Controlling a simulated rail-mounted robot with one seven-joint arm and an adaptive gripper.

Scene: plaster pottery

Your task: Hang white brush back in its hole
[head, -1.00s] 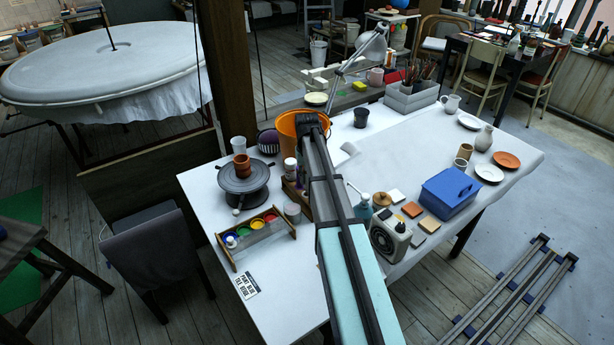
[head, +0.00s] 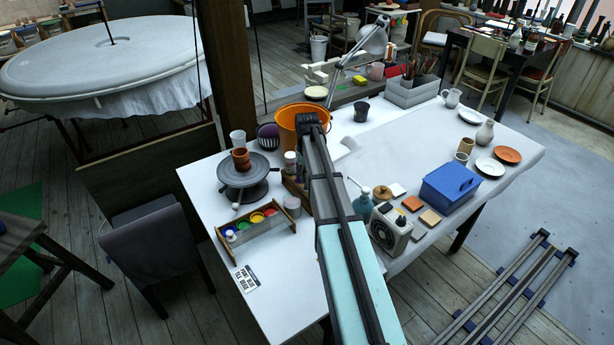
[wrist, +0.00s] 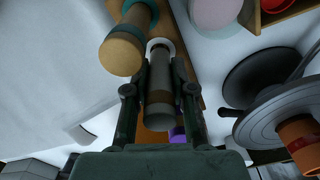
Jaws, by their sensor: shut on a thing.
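My gripper (wrist: 157,88) is shut on a grey cylindrical handle with a brown band, which I take to be the white brush (wrist: 160,75). A white ring (wrist: 160,44) shows at the far end of the handle. Whether the brush sits in its hole or above it cannot be told. A wooden rack (wrist: 187,45) runs beneath it in the wrist view. A second handle, tan-topped with a teal ring (wrist: 121,52), stands beside it to the upper left. In the head view my arm hides the gripper and brush; part of the rack (head: 293,188) shows.
An orange bucket (head: 288,122) stands behind my arm. A turntable (head: 246,175) with a terracotta cup (head: 241,158) is to the left, with a paint-pot holder (head: 252,225) in front. A blue box (head: 450,189) and a small grey device (head: 390,227) are to the right.

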